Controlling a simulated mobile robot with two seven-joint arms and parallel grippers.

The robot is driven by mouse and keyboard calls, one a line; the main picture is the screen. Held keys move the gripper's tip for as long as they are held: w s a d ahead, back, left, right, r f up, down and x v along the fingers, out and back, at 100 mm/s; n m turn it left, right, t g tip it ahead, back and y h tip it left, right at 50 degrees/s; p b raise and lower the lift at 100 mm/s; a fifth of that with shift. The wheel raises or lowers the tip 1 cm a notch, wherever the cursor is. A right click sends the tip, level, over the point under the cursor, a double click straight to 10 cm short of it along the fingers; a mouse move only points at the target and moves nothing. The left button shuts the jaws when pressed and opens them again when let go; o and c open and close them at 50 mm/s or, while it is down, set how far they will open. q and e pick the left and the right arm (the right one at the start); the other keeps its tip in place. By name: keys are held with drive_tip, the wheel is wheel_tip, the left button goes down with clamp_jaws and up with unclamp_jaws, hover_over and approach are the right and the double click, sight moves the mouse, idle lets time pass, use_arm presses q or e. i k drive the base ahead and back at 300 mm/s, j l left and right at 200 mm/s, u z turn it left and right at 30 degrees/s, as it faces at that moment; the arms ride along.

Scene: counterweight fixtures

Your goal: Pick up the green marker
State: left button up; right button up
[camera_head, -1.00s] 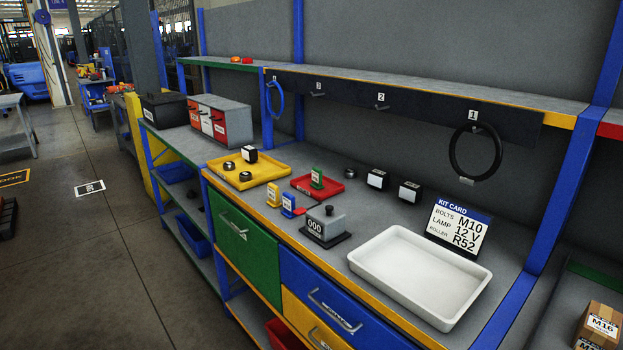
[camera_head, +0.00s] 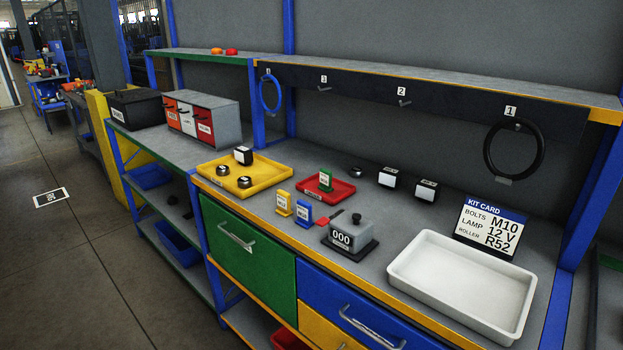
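The green marker (camera_head: 325,180) stands upright on the red tray (camera_head: 342,191) in the middle of the workbench. It is a small block with a white label, too small to read. A yellow marker (camera_head: 283,203) and a blue marker (camera_head: 303,214) stand on the bench in front of the red tray, near its front edge. Neither of my grippers is in the camera_head view.
A yellow tray (camera_head: 209,170) with several small parts lies left of the red tray. A grey counter box (camera_head: 352,232) reading 000 stands in front right. A white tray (camera_head: 402,277) and a kit card (camera_head: 491,227) are further right. A shelf (camera_head: 400,78) overhangs the back.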

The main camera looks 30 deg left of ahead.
sight(326, 177)
drive_tip(key=i+j, duration=0.1)
drive_tip(key=j, duration=2.75)
drive_tip(key=i+u, duration=0.05)
